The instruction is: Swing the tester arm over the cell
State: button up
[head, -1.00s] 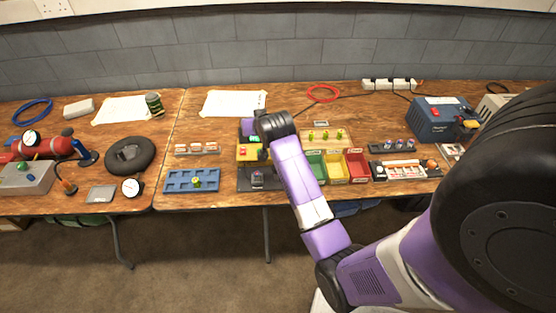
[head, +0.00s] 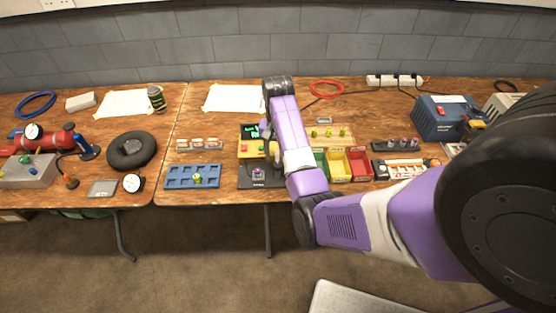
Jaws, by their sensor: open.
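The tester (head: 251,149) is a yellow box with red and green buttons and a lit green display, standing on a dark base plate (head: 246,182) in the head view. A small cell (head: 258,174) sits in a holder on the front of that plate. My gripper (head: 267,136) hangs at the tester's right side, mostly hidden by my own wrist and forearm. It is open, and I see nothing held in it. The tester arm cannot be made out clearly; it may be behind my gripper at the tester's right edge.
A blue tray (head: 193,183) with one small green-yellow piece lies left of the tester. Green, yellow and red bins (head: 361,165) stand to the right, below a wooden board (head: 327,142) with several small pieces. A blue power unit (head: 440,118) is farther right.

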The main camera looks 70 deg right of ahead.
aim_at(278, 164)
jog(key=shift+f, duration=1.95)
grip_shut()
